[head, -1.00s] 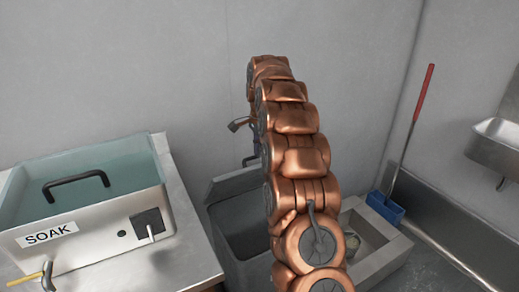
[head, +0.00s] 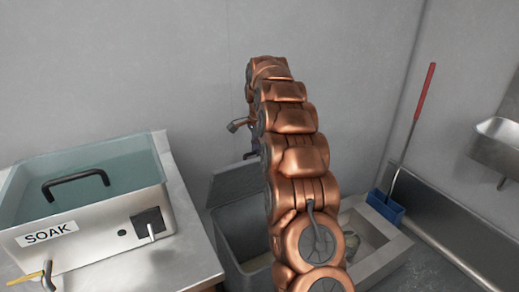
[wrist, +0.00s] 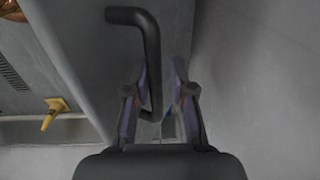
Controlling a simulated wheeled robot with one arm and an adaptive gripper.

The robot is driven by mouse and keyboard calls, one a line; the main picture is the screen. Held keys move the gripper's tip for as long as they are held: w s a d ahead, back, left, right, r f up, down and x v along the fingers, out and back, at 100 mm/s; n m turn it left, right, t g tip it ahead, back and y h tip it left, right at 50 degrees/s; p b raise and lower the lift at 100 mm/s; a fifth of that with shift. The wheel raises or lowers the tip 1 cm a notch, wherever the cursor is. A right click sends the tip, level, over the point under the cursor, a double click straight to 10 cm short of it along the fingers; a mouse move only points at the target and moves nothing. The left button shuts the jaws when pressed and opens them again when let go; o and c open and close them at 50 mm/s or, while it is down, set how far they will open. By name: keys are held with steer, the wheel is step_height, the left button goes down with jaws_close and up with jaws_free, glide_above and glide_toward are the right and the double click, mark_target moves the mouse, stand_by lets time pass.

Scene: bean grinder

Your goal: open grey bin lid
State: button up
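The grey bin (head: 236,240) stands on the floor behind and left of my copper arm, which hides its right part. Its lid (head: 234,186) is raised and leans back near the wall, and the dark inside shows. In the wrist view, a dark bent handle (wrist: 151,55) crosses in front of the grey lid (wrist: 95,45). My gripper (wrist: 161,72) has its two fingers apart, with the handle's lower part between them. The handle lies close to the left finger, and a gap shows beside the right finger. In the head view, my gripper is mostly hidden behind the arm.
A steel counter (head: 190,235) with a SOAK tank (head: 95,240) stands at the left. The grey wall is close behind the bin.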

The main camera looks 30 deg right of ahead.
steer(key=shift+o, duration=1.3)
steer(key=shift+d+r, duration=0.25)
steer(key=shift+s+r, duration=0.15)
steer(key=shift+r, duration=1.55)
steer(key=shift+s+r, duration=0.1)
steer(key=shift+r, duration=1.9)
steer(key=shift+s, duration=0.1)
